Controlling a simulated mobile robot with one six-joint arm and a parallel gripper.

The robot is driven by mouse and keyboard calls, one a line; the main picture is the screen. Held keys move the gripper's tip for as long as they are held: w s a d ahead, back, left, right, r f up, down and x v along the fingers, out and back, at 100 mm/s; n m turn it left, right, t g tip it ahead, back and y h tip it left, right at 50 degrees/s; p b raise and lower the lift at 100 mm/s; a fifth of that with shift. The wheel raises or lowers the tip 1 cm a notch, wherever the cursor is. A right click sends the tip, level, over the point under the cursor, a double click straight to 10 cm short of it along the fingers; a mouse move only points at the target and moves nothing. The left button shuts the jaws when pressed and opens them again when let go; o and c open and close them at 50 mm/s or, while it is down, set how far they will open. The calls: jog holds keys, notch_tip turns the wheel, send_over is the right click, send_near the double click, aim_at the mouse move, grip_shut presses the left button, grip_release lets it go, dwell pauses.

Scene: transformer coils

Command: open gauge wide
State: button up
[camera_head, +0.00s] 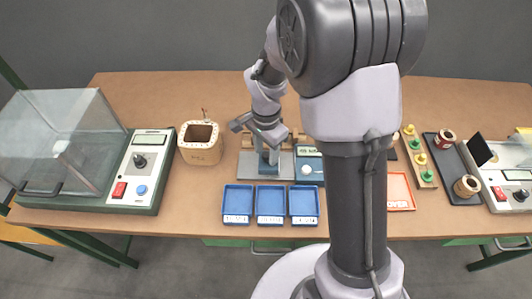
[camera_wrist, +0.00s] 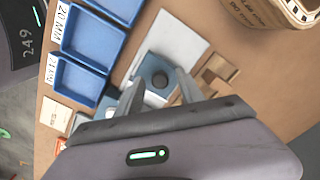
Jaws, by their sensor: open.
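The gauge (camera_head: 246,166) stands mid-table as a pale grey plate with blue parts. A blue block with a small display (camera_head: 309,168) sits at its right side. My gripper (camera_head: 268,150) is over the gauge, pointing down. I cannot tell whether the fingers touch the block. My arm and gripper hide part of the gauge.
Three blue labelled trays (camera_head: 271,221) lie in front of the gauge. A wooden box (camera_head: 201,154) stands left, near a control panel (camera_head: 140,170) with a clear-covered chamber. At right are an orange-edged tray (camera_head: 399,204), a strip of coloured pegs and a dark tray with coils.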

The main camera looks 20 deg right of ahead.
grip_shut()
dwell(1.4)
